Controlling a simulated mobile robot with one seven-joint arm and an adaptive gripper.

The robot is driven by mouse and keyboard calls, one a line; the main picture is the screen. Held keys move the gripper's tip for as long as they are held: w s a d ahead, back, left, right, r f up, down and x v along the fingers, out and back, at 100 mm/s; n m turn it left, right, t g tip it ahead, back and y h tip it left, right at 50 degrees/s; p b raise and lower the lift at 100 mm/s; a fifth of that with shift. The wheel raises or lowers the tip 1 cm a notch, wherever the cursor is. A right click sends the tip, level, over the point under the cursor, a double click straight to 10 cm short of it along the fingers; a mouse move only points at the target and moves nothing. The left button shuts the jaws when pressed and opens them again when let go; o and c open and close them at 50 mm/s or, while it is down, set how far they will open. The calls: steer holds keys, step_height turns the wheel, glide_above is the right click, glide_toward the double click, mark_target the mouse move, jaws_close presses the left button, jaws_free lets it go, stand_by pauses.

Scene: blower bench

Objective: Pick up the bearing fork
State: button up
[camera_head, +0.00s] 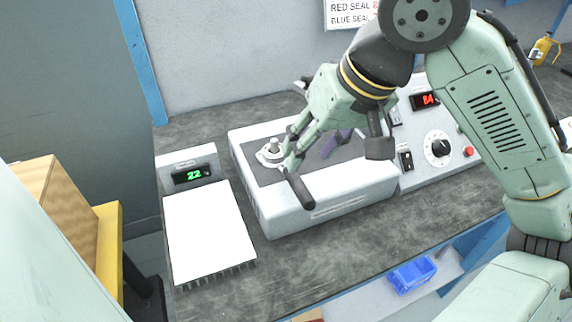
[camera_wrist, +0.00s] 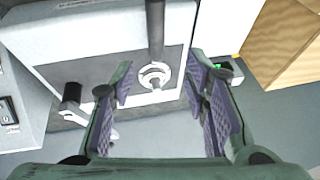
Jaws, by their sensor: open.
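A pale metal part with a rounded, ring-like end, seemingly the bearing fork (camera_head: 266,157), sits on the dark top of the white bench unit (camera_head: 335,200), around or beside a short grey peg. In the wrist view the pale part (camera_wrist: 146,76) appears between and beyond my fingers, partly covered by a dark rod. My gripper (camera_head: 305,150) is above the unit, close to the part in the head view. Its purple-padded fingers are apart with nothing between the pads, as the wrist view (camera_wrist: 165,105) shows. I cannot tell the exact height gap.
A scale-like device with a green display (camera_head: 192,175) and white plate (camera_head: 208,230) stands left. A control panel (camera_head: 438,145) with a red display and knob stands right. A blue bin (camera_head: 411,275) is below the bench front. Bare bench top (camera_head: 300,265) lies in front.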

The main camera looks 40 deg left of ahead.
mark_target(296, 174)
steer(key=x, duration=0.3)
steer(key=shift+a+f, duration=0.1)
steer(key=shift+f, duration=0.15)
steer(key=shift+w+p+x, duration=0.15)
steer(key=shift+p+x, duration=0.1)
steer(key=shift+x, duration=1.1)
steer(key=shift+w+p+x, duration=0.15)
steer(key=shift+p+x, duration=0.1)
steer(key=shift+x, duration=1.1)
steer(key=shift+c, duration=0.2)
jaws_close()
